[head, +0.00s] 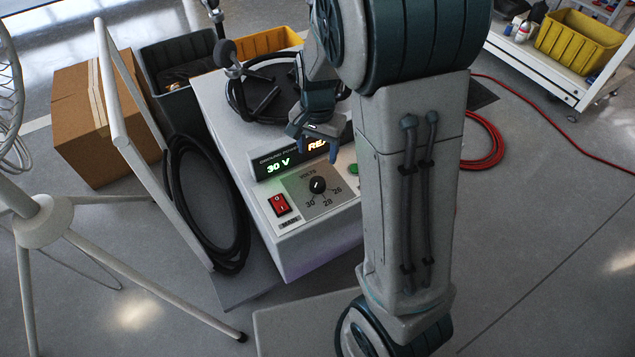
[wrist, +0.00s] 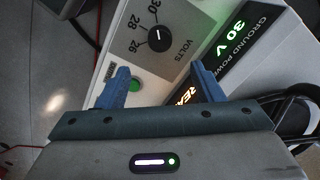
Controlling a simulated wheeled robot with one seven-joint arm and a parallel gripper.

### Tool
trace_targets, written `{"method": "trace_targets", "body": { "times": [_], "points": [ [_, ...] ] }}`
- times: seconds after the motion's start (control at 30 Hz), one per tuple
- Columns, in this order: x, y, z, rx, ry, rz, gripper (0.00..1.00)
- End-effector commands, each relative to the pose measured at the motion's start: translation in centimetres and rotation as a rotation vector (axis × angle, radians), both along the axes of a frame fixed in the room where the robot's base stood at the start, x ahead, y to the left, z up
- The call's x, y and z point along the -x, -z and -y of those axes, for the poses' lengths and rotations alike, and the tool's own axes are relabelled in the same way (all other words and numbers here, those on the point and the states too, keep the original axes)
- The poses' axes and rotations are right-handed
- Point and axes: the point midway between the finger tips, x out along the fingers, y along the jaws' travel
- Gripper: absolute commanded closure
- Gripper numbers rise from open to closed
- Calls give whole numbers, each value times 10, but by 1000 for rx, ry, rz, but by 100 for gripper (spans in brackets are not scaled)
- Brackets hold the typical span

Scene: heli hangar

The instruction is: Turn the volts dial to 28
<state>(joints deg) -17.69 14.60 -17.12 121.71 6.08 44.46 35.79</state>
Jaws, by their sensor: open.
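The volts dial (head: 317,184) is a round black knob on a grey plate marked 30, 28 and 26, on the front of a white ground power unit (head: 300,255). The dial also shows in the wrist view (wrist: 158,38), where its white mark appears to point toward 30. The green display (head: 278,166) reads 30 V. My gripper (head: 320,148) is open and empty, above the panel near the display. In the wrist view its two blue fingers (wrist: 163,78) are spread apart, with the dial beyond them, untouched.
A red MAIN switch (head: 280,205) sits left of the dial. A green button (wrist: 136,86) is on the other side, near one finger in the wrist view. Black cable coils lie on and beside the unit. A white rail (head: 150,140) stands at left.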

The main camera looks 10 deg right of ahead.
Motion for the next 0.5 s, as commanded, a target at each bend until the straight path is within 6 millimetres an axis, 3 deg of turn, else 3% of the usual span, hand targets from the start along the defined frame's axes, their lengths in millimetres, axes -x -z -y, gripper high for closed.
{"method": "trace_targets", "body": {
  "times": [0.03,0.2,0.5],
  "points": [
    [1,15,0,0,0,-4,40],
    [1,54,0,1,0,-3,40],
    [0,105,0,0,-1,-1,40]
  ]
}}
